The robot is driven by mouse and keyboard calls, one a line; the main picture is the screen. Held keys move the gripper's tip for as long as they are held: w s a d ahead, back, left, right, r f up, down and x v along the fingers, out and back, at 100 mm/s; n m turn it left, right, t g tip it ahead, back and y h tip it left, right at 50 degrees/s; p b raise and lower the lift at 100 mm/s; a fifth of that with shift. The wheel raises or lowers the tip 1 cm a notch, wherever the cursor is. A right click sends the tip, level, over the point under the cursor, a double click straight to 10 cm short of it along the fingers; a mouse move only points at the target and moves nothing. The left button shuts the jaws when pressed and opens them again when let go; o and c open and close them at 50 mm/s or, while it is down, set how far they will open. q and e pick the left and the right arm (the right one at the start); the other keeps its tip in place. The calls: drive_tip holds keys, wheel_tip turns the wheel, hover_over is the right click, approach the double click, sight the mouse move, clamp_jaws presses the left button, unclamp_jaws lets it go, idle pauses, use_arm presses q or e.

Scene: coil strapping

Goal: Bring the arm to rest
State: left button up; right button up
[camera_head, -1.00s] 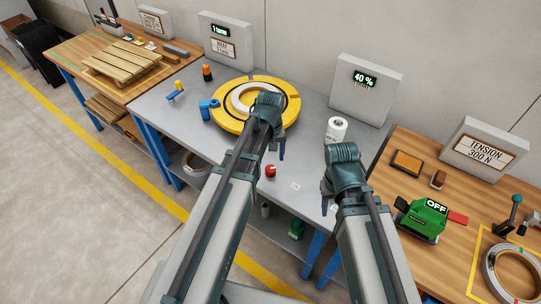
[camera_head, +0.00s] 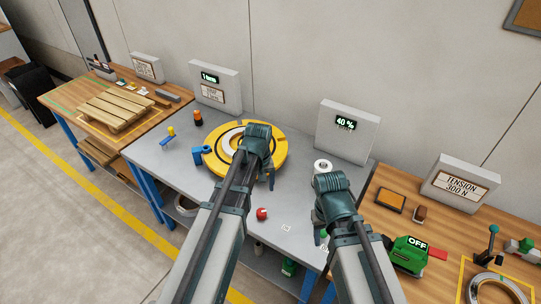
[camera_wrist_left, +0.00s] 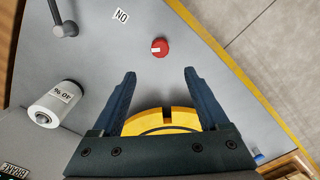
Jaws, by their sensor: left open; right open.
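My left gripper (camera_head: 267,178) hangs over the front right part of the yellow turntable (camera_head: 277,160). In the left wrist view its two fingers (camera_wrist_left: 161,85) are wide apart with nothing between them; the turntable (camera_wrist_left: 160,122) shows beyond them, its far part hidden by the gripper body. My right gripper (camera_head: 321,228) is at the bench's right front, past the white roll (camera_head: 322,166). Its fingers are mostly hidden by its own wrist, and I see nothing held. A pale ring (camera_head: 228,138) lies on the turntable, partly hidden by my left wrist.
A red button (camera_head: 262,214) stands on the grey bench near its front edge. A blue part (camera_head: 200,155) sits left of the turntable. The right bench holds a green tool (camera_head: 409,254) marked OFF and a metal coil (camera_head: 497,290). A wooden pallet (camera_head: 116,110) is at left.

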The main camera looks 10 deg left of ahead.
use_arm(q)
drive_tip(key=s+d+m+y, duration=0.1)
drive_tip(key=s+d+m, duration=0.7)
drive_tip(key=s, duration=0.6)
drive_tip(key=shift+s+d+m, duration=0.15)
drive_tip(key=shift+d+m, duration=0.25)
drive_tip(key=shift+d, duration=0.8)
